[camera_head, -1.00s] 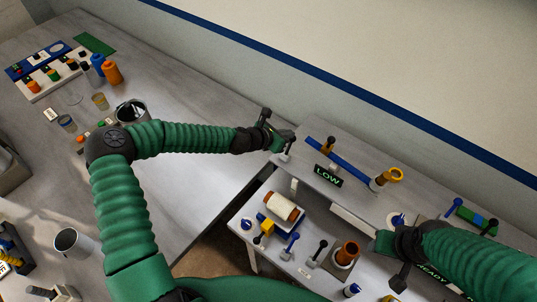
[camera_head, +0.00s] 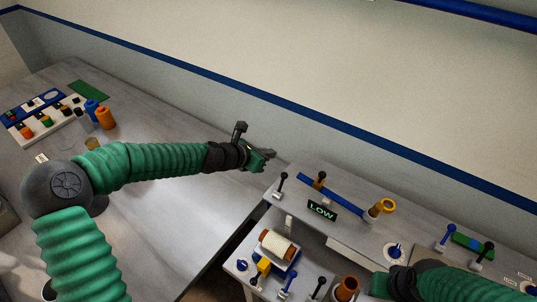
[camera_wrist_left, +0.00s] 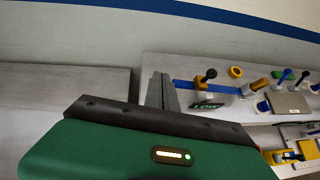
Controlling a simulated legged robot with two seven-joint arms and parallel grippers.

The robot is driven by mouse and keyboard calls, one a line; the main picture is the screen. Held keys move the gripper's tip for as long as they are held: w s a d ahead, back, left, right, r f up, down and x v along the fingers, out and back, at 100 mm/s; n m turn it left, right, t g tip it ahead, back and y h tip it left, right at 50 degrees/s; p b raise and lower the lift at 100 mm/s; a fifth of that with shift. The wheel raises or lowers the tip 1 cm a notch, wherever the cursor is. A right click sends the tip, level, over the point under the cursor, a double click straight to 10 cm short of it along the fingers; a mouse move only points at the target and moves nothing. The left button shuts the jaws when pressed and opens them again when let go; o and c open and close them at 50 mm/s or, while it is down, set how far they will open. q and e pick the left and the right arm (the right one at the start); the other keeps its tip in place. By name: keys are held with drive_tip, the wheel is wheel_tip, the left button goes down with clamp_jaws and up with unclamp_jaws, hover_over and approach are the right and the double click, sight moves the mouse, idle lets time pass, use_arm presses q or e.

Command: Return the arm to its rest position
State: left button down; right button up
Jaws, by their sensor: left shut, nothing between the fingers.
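My left arm, green and ribbed, comes in from the left of the head view. Its gripper (camera_head: 268,155) is shut and empty, in the air just left of and behind the bench with the LOW display (camera_head: 322,210). A black-knobbed lever (camera_head: 281,185) stands at that bench's left end, apart from the gripper. In the left wrist view the closed fingers (camera_wrist_left: 161,90) show in front of the wall and bench edge. My right gripper (camera_head: 380,285) is low at the right of the head view, partly cut off; its jaws cannot be made out.
The LOW bench carries a blue bar (camera_head: 335,195), an orange ring-topped part (camera_head: 380,209) and knobs. A lower shelf holds a white roller (camera_head: 277,245) and levers. Bottles (camera_head: 105,118) and a colored rack (camera_head: 45,120) stand far left.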

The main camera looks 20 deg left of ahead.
use_arm(q)
drive_tip(key=s+d+f+m+g+y+b, duration=0.2)
drive_tip(key=s+f+m+g+b, duration=0.3)
drive_tip(key=s+f+m+b, duration=0.85)
drive_tip(key=s+a+f+m+y, duration=0.1)
drive_tip(key=s+a+f+m, duration=0.1)
drive_tip(key=s+m, duration=0.3)
drive_tip(key=s+a+f+m+g+y+b, duration=0.1)
drive_tip(key=s+f+m, duration=0.2)
drive_tip(key=s+m, duration=0.3)
drive_tip(key=s+a+f+m+g+y, duration=0.1)
drive_tip(key=s+a+f+m, duration=0.1)
drive_tip(key=s+m, duration=0.3)
drive_tip(key=shift+s+a+f, duration=0.3)
drive_tip(key=shift+s+f, duration=0.45)
drive_tip(key=shift+s, duration=0.15)
use_arm(e)
drive_tip(key=s+x, duration=0.3)
drive_tip(key=x, duration=1.1)
drive_tip(key=shift+s+f, duration=0.35)
drive_tip(key=shift+f, duration=0.2)
